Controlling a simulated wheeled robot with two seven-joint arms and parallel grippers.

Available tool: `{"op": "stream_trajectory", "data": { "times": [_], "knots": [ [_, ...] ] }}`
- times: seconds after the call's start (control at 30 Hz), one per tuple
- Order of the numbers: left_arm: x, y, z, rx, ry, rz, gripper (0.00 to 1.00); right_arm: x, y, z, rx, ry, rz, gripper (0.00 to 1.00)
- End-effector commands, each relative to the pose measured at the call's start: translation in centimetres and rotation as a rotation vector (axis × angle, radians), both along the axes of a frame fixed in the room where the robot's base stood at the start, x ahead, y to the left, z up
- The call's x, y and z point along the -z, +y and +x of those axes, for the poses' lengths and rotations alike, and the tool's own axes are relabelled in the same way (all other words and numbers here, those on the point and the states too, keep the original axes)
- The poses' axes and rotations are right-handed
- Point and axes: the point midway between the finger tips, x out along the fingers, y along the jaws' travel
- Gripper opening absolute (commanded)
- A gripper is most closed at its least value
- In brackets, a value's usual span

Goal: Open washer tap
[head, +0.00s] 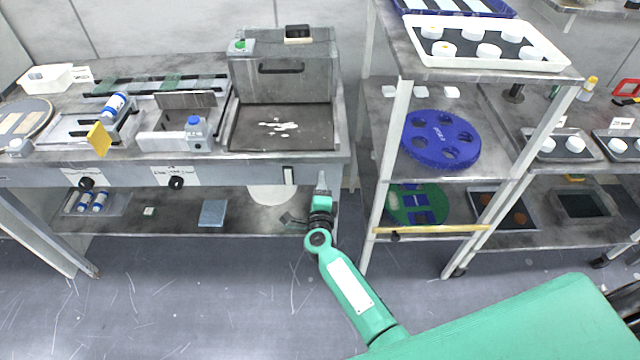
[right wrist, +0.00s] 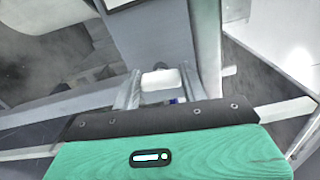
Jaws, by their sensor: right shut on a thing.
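The washer (head: 281,75) is a grey metal box behind a dark wet basin (head: 305,138), at the right end of the left bench. My right gripper (head: 322,178) is at the bench's front right corner, below the basin. In the right wrist view my right gripper (right wrist: 158,92) is shut on a small white block-like piece (right wrist: 162,79), which appears to be the tap handle. A dark knob shows just behind it. In the head view the gripper hides this piece, and I cannot tell how far it is turned. My left gripper is out of view.
Two black knobs (head: 87,184) (head: 176,183) sit on the bench front, left of my gripper. A white switch plate (head: 289,175) is close by. A shelf rack (head: 392,165) with a blue disc (head: 440,140) stands to the right. Floor (head: 220,300) in front is clear.

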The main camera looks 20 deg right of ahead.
Motion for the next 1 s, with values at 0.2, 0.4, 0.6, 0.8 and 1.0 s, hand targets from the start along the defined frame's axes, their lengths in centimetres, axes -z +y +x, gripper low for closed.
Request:
{"op": "stream_trajectory", "data": {
  "times": [0.2, 0.4, 0.6, 0.8, 1.0],
  "knots": [
    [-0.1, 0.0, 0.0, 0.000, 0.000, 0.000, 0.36, 0.2, 0.1, -0.1, -0.001, 0.006, -0.007, 0.21],
    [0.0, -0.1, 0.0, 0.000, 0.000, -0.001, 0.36, 0.2, 0.1, -0.1, -0.001, 0.006, -0.007, 0.21],
    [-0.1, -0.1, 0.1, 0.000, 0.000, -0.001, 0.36, 0.2, 0.0, -0.1, -0.001, 0.004, -0.006, 0.65],
    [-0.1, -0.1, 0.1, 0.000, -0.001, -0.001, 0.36, 0.1, 0.0, -0.1, 0.000, 0.003, -0.006, 0.65],
    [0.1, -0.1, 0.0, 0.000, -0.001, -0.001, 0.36, 0.2, 0.4, -1.3, -0.001, 0.003, -0.005, 0.65]
  ]
}}
